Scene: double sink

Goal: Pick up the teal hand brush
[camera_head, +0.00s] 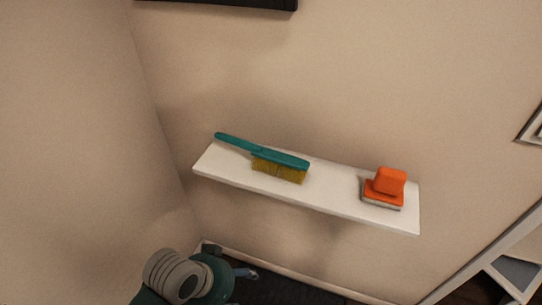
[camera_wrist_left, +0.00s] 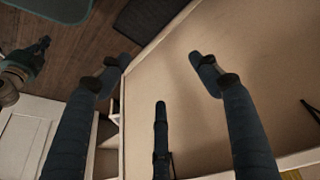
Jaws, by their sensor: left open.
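The teal hand brush (camera_head: 262,153) lies on a white wall shelf (camera_head: 335,197), toward its left part. Its yellow bristles face down and its handle points to the upper left. My left arm shows at the bottom of the head view, and its gripper (camera_head: 243,272) is below and in front of the shelf, away from the brush. In the left wrist view my left gripper (camera_wrist_left: 162,72) has its fingers wide apart with nothing between them. A small yellow patch at that view's lower right edge is too cut off to identify.
An orange scrubber (camera_head: 388,187) stands at the shelf's right end. A bare stretch of shelf separates it from the brush. A side wall (camera_head: 80,130) rises left of the shelf. In the left wrist view, what seems my other arm's end (camera_wrist_left: 25,72) shows at the left, its jaws unclear.

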